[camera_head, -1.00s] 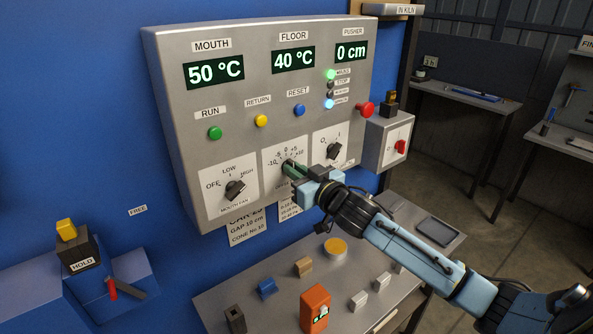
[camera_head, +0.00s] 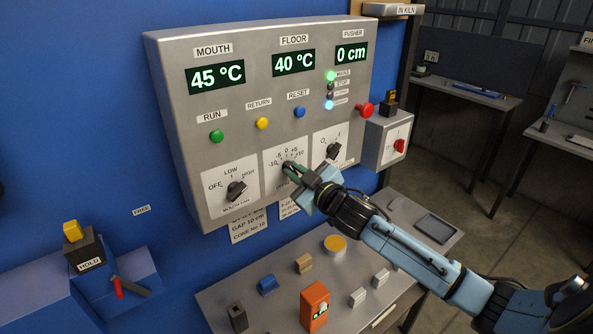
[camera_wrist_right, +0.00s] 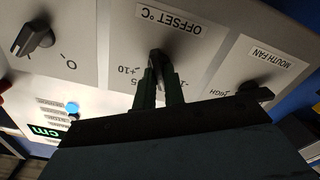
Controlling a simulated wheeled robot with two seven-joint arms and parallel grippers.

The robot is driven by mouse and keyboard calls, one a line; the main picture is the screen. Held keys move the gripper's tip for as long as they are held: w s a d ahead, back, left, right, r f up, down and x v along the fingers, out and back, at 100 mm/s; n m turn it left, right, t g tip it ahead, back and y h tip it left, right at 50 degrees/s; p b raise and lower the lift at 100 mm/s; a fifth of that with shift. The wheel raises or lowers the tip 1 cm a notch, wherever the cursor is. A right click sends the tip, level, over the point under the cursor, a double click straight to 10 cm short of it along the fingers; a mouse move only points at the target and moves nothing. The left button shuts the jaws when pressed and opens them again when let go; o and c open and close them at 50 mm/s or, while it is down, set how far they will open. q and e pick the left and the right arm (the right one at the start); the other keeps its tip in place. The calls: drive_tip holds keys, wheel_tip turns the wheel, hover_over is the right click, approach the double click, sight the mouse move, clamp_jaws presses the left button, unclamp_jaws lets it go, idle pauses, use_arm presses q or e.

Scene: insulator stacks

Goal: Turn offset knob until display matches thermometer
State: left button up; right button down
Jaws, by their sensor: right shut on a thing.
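The offset knob (camera_wrist_right: 156,62) is a dark knob on the white plate labelled OFFSET °C, seen upside down in the right wrist view. My right gripper (camera_head: 290,171) is shut on it, with its green fingers (camera_wrist_right: 158,90) on both sides of the knob. The gripper hides much of the knob in the head view. The MOUTH display (camera_head: 216,75) reads 45 °C and the FLOOR display (camera_head: 294,63) reads 40 °C. An orange handheld device (camera_head: 314,306), perhaps the thermometer, stands on the table; its small screen is too small to read. My left gripper is not in view.
The mouth fan knob (camera_head: 236,190) is left of my gripper and another dark knob (camera_head: 333,151) is right of it. Green, yellow and blue buttons sit above. A red mushroom button (camera_head: 364,110) juts from the panel's right side. Small blocks lie on the table (camera_head: 225,295) below.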

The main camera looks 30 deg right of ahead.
drive_tip(key=shift+r, duration=0.25)
drive_tip(key=c, duration=1.5)
unclamp_jaws()
drive_tip(key=shift+d, duration=0.1)
drive_tip(key=shift+w+a+f, duration=0.2)
drive_tip(key=shift+w, duration=0.05)
drive_tip(key=shift+s+d+f, duration=0.1)
drive_tip(key=shift+s+d, duration=0.05)
drive_tip(key=shift+s, duration=0.5)
drive_tip(key=s, duration=0.4)
drive_tip(key=s+b, duration=0.1)
drive_tip(key=s, duration=0.3)
drive_tip(key=s+b, duration=0.1)
drive_tip(key=s, duration=0.3)
drive_tip(key=shift+d, duration=0.35)
